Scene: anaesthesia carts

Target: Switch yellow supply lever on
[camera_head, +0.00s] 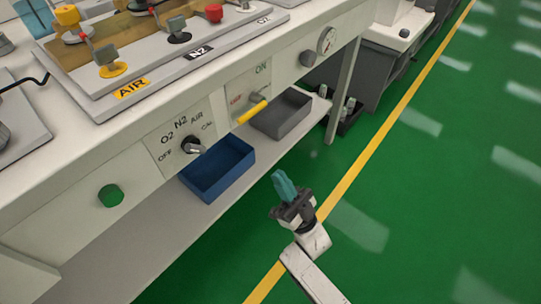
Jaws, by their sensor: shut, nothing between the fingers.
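The yellow lever (252,111) is on a pale panel on the bench front, beside a grey hub (257,97). Its yellow bar slants down to the left, below the hub. Green ON lettering (262,68) is above it and a small red label (235,99) is to its left; the red label is too small to read. My gripper (284,184), with teal fingers, is shut and empty. It shows below and right of the lever, in front of the bench, apart from it.
A selector knob (192,146), green button (111,195) and gauge (327,40) are also on the bench front. A blue bin (219,168) and grey bin (283,115) sit below. Valves stand on top, one by an AIR label (131,87). Green floor (455,170) is clear at right.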

